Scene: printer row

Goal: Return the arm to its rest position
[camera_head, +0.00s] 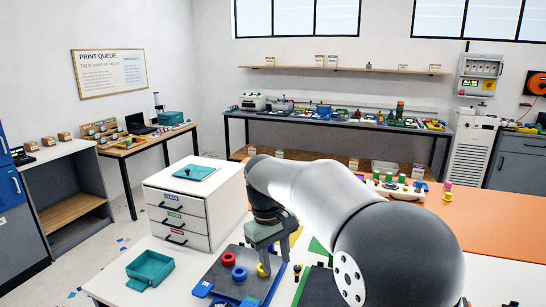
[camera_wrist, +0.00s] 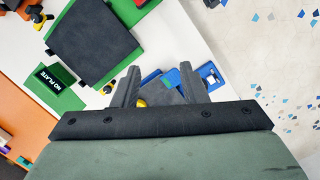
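My arm reaches out over the white table (camera_head: 205,258) from the lower right in the head view, with its elbow bent and the hand pointing down. My gripper (camera_head: 264,262) hangs above the dark plate with blue edges (camera_head: 225,277). In the wrist view the two fingers of my gripper (camera_wrist: 159,78) stand wide apart, with nothing held between them. Below and beyond them lie the plate's blue parts (camera_wrist: 210,74) and a small yellow piece. My forearm hides part of the table in the head view.
A white drawer unit (camera_head: 182,216) stands close left of my gripper. A teal tray (camera_head: 149,268) lies at the front left. A red ring (camera_head: 228,259) and blue ring (camera_head: 239,273) sit on the plate. A green-edged dark plate (camera_wrist: 96,42) lies nearby. The orange surface (camera_head: 495,238) is mostly clear.

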